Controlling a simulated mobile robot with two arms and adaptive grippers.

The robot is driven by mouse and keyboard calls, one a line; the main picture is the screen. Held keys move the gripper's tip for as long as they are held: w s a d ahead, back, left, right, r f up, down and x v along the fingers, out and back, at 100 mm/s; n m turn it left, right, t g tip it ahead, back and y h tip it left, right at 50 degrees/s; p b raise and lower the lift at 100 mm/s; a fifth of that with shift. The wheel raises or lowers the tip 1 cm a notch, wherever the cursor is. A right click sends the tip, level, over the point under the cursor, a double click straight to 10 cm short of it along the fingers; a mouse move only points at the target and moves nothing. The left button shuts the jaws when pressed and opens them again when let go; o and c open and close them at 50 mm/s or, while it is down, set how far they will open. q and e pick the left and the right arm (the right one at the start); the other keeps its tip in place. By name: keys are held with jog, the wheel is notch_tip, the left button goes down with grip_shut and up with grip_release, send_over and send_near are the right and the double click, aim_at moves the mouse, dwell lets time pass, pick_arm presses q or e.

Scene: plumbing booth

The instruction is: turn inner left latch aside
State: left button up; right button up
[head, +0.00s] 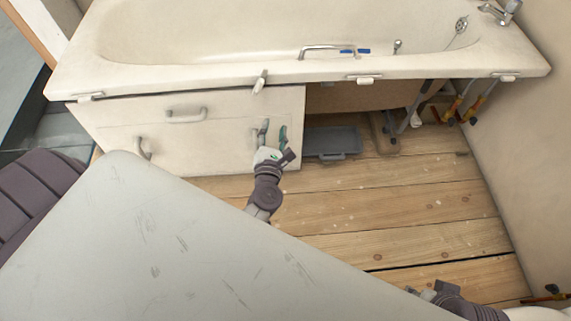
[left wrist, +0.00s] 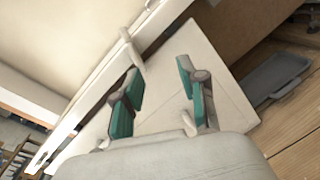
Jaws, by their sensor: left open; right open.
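The inner left latch (head: 260,81) is a small off-white bar under the front rim of the bath (head: 210,72). It stands near upright, its lower end over the top edge of the bath panel (head: 215,140). My right gripper (head: 428,291) is open at the bottom right, partly hidden by a pale board.
Other latches (head: 90,96) (head: 365,80) (head: 506,77) lie flat along the rim. The panel bears handles (head: 187,117). A grey tray (head: 333,141) and pipes with orange-handled tools (head: 470,105) sit under the open right side. A large pale surface (head: 170,240) fills the foreground. The wooden floor (head: 420,220) is mostly clear.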

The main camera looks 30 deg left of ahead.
pick_arm(q)
jog(key=s+d+f+m+g+h+p, duration=0.2)
jog(key=s+d+f+m+h+p, duration=0.1)
jog(key=m, duration=0.7)
jog(key=s+d+f+m+g+h+p, duration=0.2)
jog(key=s+d+f+m+h+p, duration=0.2)
jog(key=f+m, duration=0.5)
jog(key=shift+s+d+f+m+g+p, duration=0.45)
jog(key=shift+s+d+p, duration=0.5)
jog(key=shift+s+p, duration=0.65)
jog(key=shift+r, duration=0.1)
